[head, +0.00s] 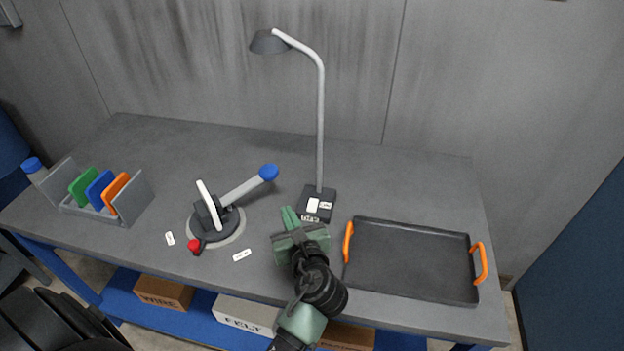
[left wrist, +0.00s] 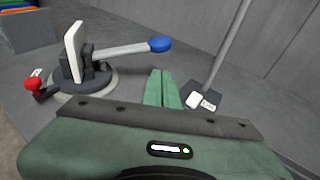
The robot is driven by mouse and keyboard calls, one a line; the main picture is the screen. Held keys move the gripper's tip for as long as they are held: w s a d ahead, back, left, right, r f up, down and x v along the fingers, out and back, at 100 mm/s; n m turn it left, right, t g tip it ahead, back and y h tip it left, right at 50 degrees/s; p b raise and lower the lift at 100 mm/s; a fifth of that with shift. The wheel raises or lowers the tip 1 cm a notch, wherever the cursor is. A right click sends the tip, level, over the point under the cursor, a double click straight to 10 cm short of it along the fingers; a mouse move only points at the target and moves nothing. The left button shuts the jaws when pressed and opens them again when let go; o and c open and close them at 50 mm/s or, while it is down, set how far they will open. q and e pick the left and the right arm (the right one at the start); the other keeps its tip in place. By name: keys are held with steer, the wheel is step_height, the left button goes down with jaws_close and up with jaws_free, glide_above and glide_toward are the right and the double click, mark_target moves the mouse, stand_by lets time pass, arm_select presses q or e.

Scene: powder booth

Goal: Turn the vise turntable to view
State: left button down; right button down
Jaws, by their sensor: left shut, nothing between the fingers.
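The vise turntable (head: 230,231) is a dark disc on a light round base, left of centre on the bench. A dark vise (head: 207,217) on it holds a thin white plate (head: 207,202) upright. A grey bar with a blue knob (head: 268,172) reaches up to the right. A red knob (head: 194,246) sits at the disc's front edge. The turntable also shows at the left in the left wrist view (left wrist: 98,83). My left gripper (head: 288,216), green, is shut and empty, right of the turntable and apart from it. My right gripper is not in view.
A desk lamp (head: 320,120) stands just beyond my left gripper. A black tray (head: 410,262) with orange handles lies to the right. A grey rack (head: 130,200) with coloured plates and a blue-capped bottle (head: 34,168) are at the left. Small labels (head: 242,255) lie before the turntable.

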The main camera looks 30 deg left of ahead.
arm_select(q)
steer(key=p, duration=0.3)
glide_toward(265, 167)
steer(key=shift+w+a+f, duration=0.3)
steer(key=shift+w+f, duration=0.25)
steer(key=shift+w, duration=0.05)
steer(key=shift+w+a+f, duration=0.25)
steer(key=shift+w+f, duration=0.35)
steer(key=shift+w+a+f+n+g+y+b, duration=0.1)
steer(key=shift+w+a+n+g+y+b, duration=0.95)
steer(key=shift+w+a+b, duration=0.25)
steer(key=w+a+n+g+b, duration=0.1)
steer(key=a+n+g+y+b, duration=0.1)
steer(key=a+g+b, duration=0.1)
steer(key=shift+w, duration=0.4)
steer(key=w+a+n+g+b, duration=0.1)
steer(key=a, duration=0.5)
steer(key=shift+w+a+n+y, duration=0.2)
steer(key=shift+w+n+y, duration=0.15)
steer(key=shift+w+y, duration=0.1)
